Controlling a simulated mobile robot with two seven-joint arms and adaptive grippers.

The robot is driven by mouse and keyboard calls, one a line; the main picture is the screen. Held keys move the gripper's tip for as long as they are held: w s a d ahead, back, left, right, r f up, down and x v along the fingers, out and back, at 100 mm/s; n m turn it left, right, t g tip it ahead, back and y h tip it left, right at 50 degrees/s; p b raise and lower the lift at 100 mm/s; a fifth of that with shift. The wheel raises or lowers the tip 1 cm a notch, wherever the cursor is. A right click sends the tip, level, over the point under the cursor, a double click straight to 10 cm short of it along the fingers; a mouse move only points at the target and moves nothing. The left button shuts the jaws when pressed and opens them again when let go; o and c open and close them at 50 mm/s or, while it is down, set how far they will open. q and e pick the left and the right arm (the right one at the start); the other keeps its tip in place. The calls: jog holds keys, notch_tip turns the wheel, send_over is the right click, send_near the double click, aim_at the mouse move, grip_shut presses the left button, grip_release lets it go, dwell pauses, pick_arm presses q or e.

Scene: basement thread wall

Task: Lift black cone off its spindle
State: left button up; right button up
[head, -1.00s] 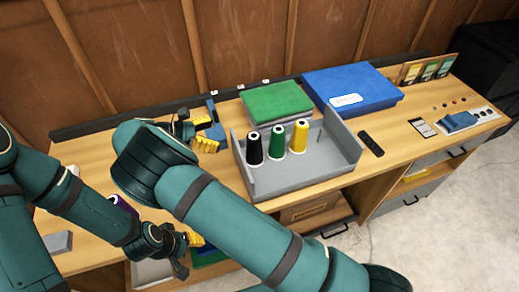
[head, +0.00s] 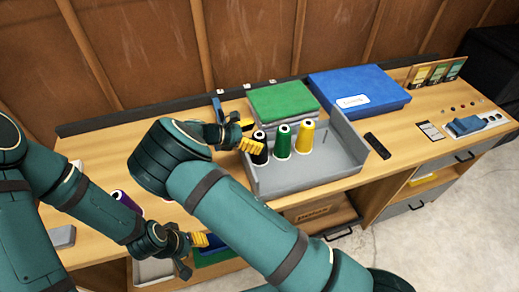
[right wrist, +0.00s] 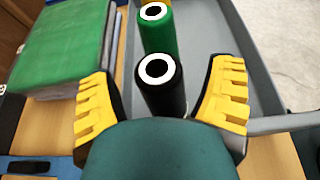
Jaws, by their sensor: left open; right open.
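The black cone (head: 260,150) stands upright at the left end of the grey tray (head: 335,165), left of the green cone (head: 283,143) and yellow cone (head: 305,138). My right gripper (head: 247,135) is open, just beside the black cone in the head view. In the right wrist view the black cone (right wrist: 160,85) stands between the two spread yellow fingers, with gaps on both sides. The green cone (right wrist: 156,32) is beyond it. The spindle is hidden inside the cone. My left gripper (head: 200,240) is open and low at the bench's front edge.
A green box (head: 282,102) on a grey one stands behind the tray, with a blue box (head: 360,92) to its right. A black remote (head: 377,145) lies right of the tray. A purple cone (head: 127,203) stands at the left, partly behind my left arm.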

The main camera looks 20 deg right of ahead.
jog(key=shift+x, duration=0.8)
jog(key=shift+c, duration=0.3)
jog(key=c, duration=1.3)
